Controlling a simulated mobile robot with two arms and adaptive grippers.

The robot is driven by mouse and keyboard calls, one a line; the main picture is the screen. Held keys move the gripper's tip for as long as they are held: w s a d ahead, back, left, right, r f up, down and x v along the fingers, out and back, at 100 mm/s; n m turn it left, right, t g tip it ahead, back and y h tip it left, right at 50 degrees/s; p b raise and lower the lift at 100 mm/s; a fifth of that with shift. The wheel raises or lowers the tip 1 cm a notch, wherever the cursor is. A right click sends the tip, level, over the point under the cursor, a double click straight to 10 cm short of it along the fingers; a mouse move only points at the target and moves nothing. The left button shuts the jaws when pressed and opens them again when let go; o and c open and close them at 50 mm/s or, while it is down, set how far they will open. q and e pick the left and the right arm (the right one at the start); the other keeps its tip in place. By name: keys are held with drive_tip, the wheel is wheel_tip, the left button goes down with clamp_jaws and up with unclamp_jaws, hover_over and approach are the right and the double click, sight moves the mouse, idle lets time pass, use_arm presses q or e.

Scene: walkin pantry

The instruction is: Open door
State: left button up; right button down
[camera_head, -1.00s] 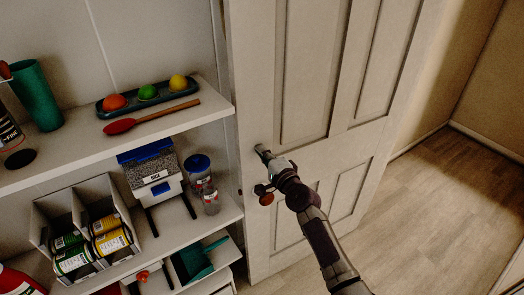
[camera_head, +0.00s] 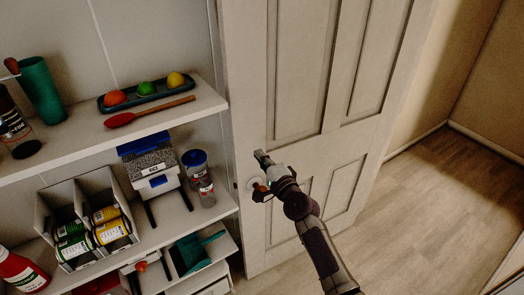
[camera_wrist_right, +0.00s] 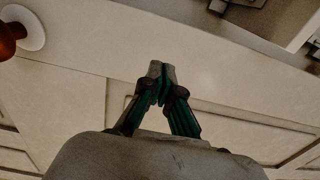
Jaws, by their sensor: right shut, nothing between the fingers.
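The door (camera_head: 345,75) is a pale panelled door standing beside the shelves. Its round copper-brown knob (camera_head: 260,191) sits on a white round plate near the door's left edge. The knob also shows at the upper left of the right wrist view (camera_wrist_right: 11,33). My right gripper (camera_head: 261,156) is just above the knob, in front of the door face. Its fingers (camera_wrist_right: 161,75) are closed together in the right wrist view, with nothing between them and the knob off to one side. I cannot tell whether the wrist touches the knob. My left gripper is out of view.
White shelves (camera_head: 75,157) at the left hold a tray (camera_head: 150,93) with coloured balls, a red spoon (camera_head: 150,111), a blue-lidded container (camera_head: 150,160), jars and bins. They come close to the door's knob side. Wooden floor (camera_head: 430,200) lies clear at the right.

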drive_tip(key=s+a+p, duration=0.3)
drive_tip(key=s, duration=0.4)
drive_tip(key=s+d+f+n+g+h, duration=0.1)
drive_tip(key=s+d+f+n+g, duration=0.35)
drive_tip(key=f, duration=0.75)
drive_tip(key=s+d+f+n+g+h, duration=0.1)
drive_tip(key=s+f+h, duration=0.1)
drive_tip(key=s+f, duration=0.8)
drive_tip(key=s+d+f+n+g+h, duration=0.1)
drive_tip(key=s+d+f+n+g, duration=0.2)
drive_tip(key=f, duration=1)
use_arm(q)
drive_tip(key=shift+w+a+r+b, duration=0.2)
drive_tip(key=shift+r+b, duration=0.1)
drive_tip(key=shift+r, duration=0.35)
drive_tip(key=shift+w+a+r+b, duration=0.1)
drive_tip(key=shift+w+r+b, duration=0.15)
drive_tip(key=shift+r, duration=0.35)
use_arm(e)
drive_tip(key=s+d+f+n+g+h, duration=0.1)
drive_tip(key=s+d+f, duration=0.3)
drive_tip(key=s, duration=0.7)
drive_tip(key=s+d+f+n+g+h, duration=0.1)
drive_tip(key=s+d+f+n+g, duration=0.2)
drive_tip(key=s+f, duration=0.4)
drive_tip(key=s+d+f+n+g+h, duration=0.1)
drive_tip(key=s+d+f+n+g, duration=0.2)
drive_tip(key=s, duration=1.4)
wheel_tip(320, 180, down, 3)
drive_tip(key=d, duration=0.3)
